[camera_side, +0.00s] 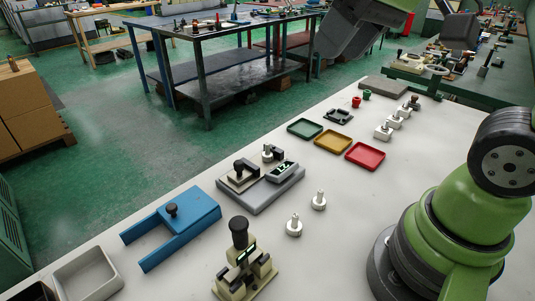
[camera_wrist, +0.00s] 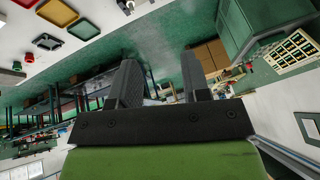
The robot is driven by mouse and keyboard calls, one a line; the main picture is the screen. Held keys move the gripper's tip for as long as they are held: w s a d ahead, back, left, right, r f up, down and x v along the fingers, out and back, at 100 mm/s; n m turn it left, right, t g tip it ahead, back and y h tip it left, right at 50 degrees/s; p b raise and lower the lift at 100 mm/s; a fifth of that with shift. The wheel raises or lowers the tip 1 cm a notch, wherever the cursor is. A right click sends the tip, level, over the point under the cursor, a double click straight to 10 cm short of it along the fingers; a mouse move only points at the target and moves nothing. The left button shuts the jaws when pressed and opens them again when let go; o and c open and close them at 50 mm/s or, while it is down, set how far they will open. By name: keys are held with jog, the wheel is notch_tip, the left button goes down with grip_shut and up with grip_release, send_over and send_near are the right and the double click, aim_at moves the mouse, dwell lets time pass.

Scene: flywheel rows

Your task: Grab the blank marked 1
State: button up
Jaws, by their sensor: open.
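Two pale round blanks with upright stems stand on the white table in the side view, the nearer blank (camera_side: 294,225) and the farther blank (camera_side: 318,200). A similar blank (camera_side: 267,153) is at the grey fixture. White blocks with dark-topped pieces (camera_side: 383,132) stand in a row farther back. No number 1 can be read on any of them. My gripper (camera_wrist: 161,62) is open and empty in the wrist view, facing the room beyond the table. In the side view my dark hand hangs at the top, high above and away from the blanks, its fingertips not clearly visible.
A grey fixture (camera_side: 290,178) with a display, a blue fork-shaped fixture (camera_side: 195,212) and a cream press (camera_side: 240,280) stand nearby. Green (camera_side: 305,128), yellow (camera_side: 333,141) and red (camera_side: 365,156) trays lie behind. A grey bin (camera_side: 88,272) is front left. Bare table lies right of the blanks.

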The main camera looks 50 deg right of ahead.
jog(key=w+d+f+n+g, duration=0.2)
jog(key=w+f+n, duration=0.15)
jog(key=w, duration=0.55)
jog(key=n+g+h, duration=0.1)
jog(key=n+g, duration=0.2)
send_over(268, 144)
notch_tip(268, 144, down, 17)
jog(key=shift+f, duration=0.15)
jog(key=shift+w+f, duration=0.1)
jog(key=shift+f, duration=2.9)
grip_shut()
